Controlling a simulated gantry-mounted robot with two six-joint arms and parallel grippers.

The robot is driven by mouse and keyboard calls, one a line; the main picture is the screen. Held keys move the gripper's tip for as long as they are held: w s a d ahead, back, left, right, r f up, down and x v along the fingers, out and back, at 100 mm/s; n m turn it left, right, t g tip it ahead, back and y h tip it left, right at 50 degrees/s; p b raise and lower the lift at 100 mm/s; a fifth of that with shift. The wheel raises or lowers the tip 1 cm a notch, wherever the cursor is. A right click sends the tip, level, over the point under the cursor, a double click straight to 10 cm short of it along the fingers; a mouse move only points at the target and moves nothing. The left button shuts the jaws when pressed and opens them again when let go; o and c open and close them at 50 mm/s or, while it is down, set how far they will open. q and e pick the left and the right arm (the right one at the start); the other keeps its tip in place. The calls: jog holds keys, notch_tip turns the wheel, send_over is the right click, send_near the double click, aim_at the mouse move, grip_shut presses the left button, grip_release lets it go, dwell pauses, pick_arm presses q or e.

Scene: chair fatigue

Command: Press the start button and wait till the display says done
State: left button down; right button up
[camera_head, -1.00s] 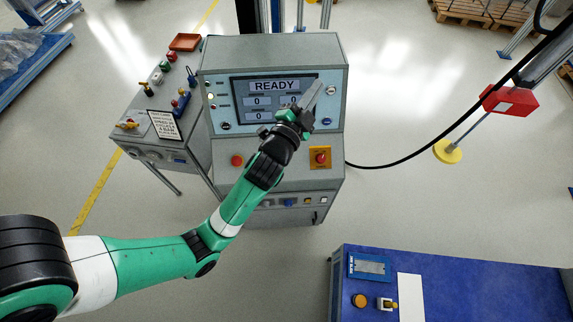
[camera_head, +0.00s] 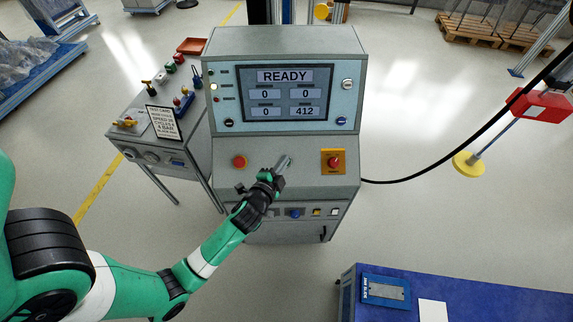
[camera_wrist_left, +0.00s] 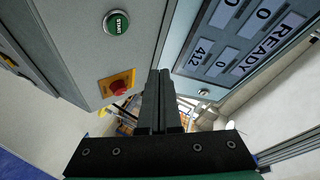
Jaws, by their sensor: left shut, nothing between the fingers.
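The display (camera_head: 285,92) on the grey control cabinet reads READY, with fields showing 0, 0, 0 and 412. It also shows at a slant in the wrist view (camera_wrist_left: 240,38). The green START button (camera_wrist_left: 116,22) is on the sloped panel in the wrist view; in the head view my gripper mostly hides it. My left gripper (camera_head: 285,162) is shut and empty, its tips close to the button's spot in the head view. In the wrist view the shut fingers (camera_wrist_left: 159,78) appear apart from the button, which lies up and left of them. My right gripper is not in view.
A red button (camera_head: 239,162) sits left on the panel, and a red emergency knob on a yellow plate (camera_head: 333,162) sits right. A side bench (camera_head: 140,118) with small fittings stands left. A blue table (camera_head: 460,300) is front right. A black cable runs right.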

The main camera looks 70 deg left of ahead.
pick_arm(q)
jog(key=a+f+b, duration=0.1)
jog(key=f+b, duration=0.1)
jog(key=w+a+f+b, duration=0.1)
jog(key=f, duration=0.1)
jog(key=a+f+b, duration=0.1)
jog(key=f+b, duration=0.1)
jog(key=shift+w+a+f+b, duration=0.15)
jog(key=shift+w+a+b, duration=0.15)
jog(key=shift+w+a+f+b, duration=0.2)
jog(key=shift+a+f+b, duration=0.1)
jog(key=shift+a+f, duration=0.15)
jog(key=shift+f, duration=0.1)
dwell(1.6)
jog(key=shift+a+f, duration=0.15)
jog(key=shift+f, duration=0.15)
